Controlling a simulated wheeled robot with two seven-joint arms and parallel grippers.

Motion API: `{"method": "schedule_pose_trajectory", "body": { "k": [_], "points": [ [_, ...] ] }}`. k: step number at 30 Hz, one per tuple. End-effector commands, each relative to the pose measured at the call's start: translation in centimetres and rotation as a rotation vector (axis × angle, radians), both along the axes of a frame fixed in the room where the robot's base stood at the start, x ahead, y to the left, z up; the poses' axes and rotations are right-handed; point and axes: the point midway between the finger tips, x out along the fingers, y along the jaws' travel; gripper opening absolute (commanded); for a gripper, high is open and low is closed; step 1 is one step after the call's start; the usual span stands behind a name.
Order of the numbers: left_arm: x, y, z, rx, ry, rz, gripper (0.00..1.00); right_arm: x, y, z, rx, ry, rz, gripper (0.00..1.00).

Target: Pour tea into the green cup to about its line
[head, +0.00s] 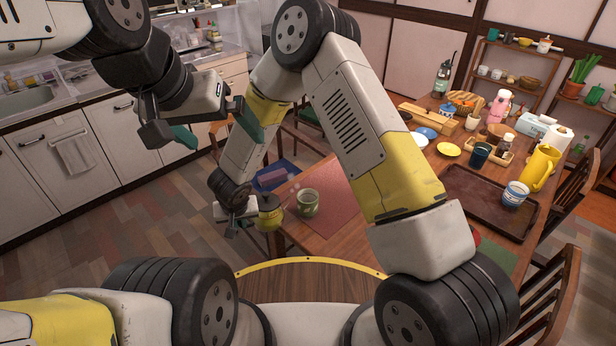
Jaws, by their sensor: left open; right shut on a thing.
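The green cup (307,204) stands upright near the left end of the dining table, at the edge of a reddish mat (335,196). My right gripper (248,214) is shut on a small yellow vessel (270,213), probably the teapot, just left of the cup by the table's edge. I cannot tell its tilt, and no stream of tea is visible. The cup's line and its fill level are too small to make out. My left gripper (217,130) is open and empty, high to the left, away from the cup.
My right arm crosses the middle of the view and hides part of the table. A brown tray (468,207), a white-and-blue cup (515,194), a yellow pitcher (540,168) and several dishes crowd the table's right side. Chairs stand around it.

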Motion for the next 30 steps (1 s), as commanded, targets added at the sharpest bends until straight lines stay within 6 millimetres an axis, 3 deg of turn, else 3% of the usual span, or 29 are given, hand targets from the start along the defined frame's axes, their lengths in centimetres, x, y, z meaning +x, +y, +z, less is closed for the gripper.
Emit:
{"method": "schedule_pose_trajectory", "body": {
  "k": [23, 30],
  "points": [
    [0.0, 0.0, 0.0, 0.0, 0.0, 0.0, 1.0, 1.9, -3.4, 6.9, 0.325, 0.163, -0.006, 0.0],
    [0.0, 0.0, 0.0, 0.0, 0.0, 0.0, 1.0, 2.0, -3.6, 7.6, 0.349, 0.176, -0.003, 0.0]
  ]
}}
